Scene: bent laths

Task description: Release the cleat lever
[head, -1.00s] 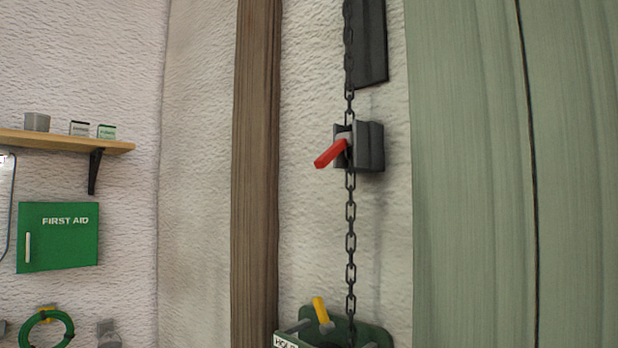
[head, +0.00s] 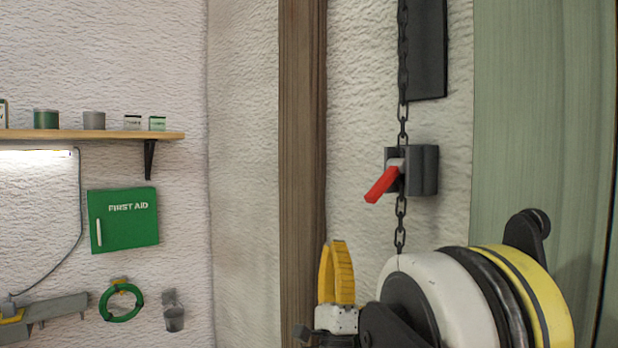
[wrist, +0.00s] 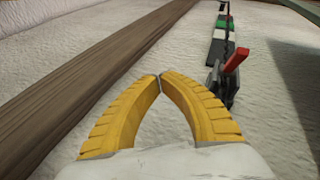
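The red cleat lever (head: 381,184) sticks out from a dark cleat block (head: 425,170) on the white wall, slanting down to the left. A dark chain (head: 403,60) hangs through the cleat. My gripper (head: 338,245) has yellow fingers and is below and left of the lever in the head view, apart from it. In the wrist view the fingertips (wrist: 160,76) meet with nothing between them. There the lever (wrist: 236,60) stands to the right of the fingers and beyond them. My arm hides the lower chain in the head view.
A brown wooden post (head: 302,130) runs up the wall left of the cleat. A dark plate (head: 428,50) is above it, and a green panel (head: 530,120) is to the right. A shelf (head: 90,134) and a green first aid box (head: 124,219) are farther left.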

